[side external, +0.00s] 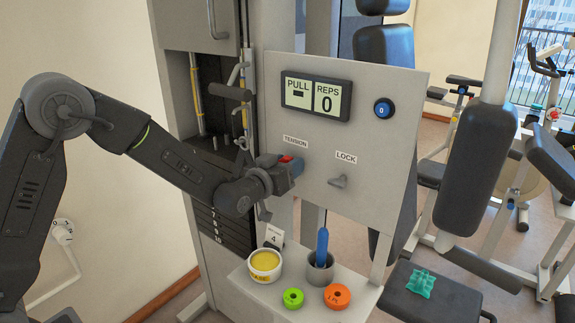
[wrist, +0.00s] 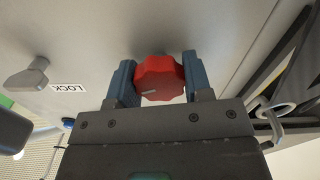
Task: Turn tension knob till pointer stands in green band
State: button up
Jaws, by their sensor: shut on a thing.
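The red tension knob (wrist: 160,72) is on the grey panel (side external: 375,110), under the TENSION label (side external: 295,142). My gripper (wrist: 157,80) is shut on it, with one blue-grey finger on each side. In the side view my gripper (side external: 284,174) hides most of the knob, and only a bit of red (side external: 287,158) shows. In the wrist view a short pale mark (wrist: 148,92) shows on the knob near its lower edge. I cannot see a green band or what the mark points at.
The lock lever (side external: 339,182) sticks out right of the knob. A display (side external: 316,96) and a blue button (side external: 383,108) are above. Below, a shelf (side external: 262,297) holds a yellow tub (side external: 264,265), a grey cup (side external: 318,274) with a blue-handled tool, and green (side external: 293,298) and orange (side external: 337,297) rings.

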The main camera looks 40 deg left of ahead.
jog(key=shift+m, duration=0.3)
jog(key=m, duration=0.6)
jog(key=shift+m, duration=0.3)
jog(key=m, duration=0.3)
jog(key=shift+m, duration=0.3)
jog(key=m, duration=0.3)
jog(key=shift+m, duration=0.4)
jog(key=m, duration=0.4)
jog(key=shift+d, duration=0.1)
jog(key=m, duration=0.5)
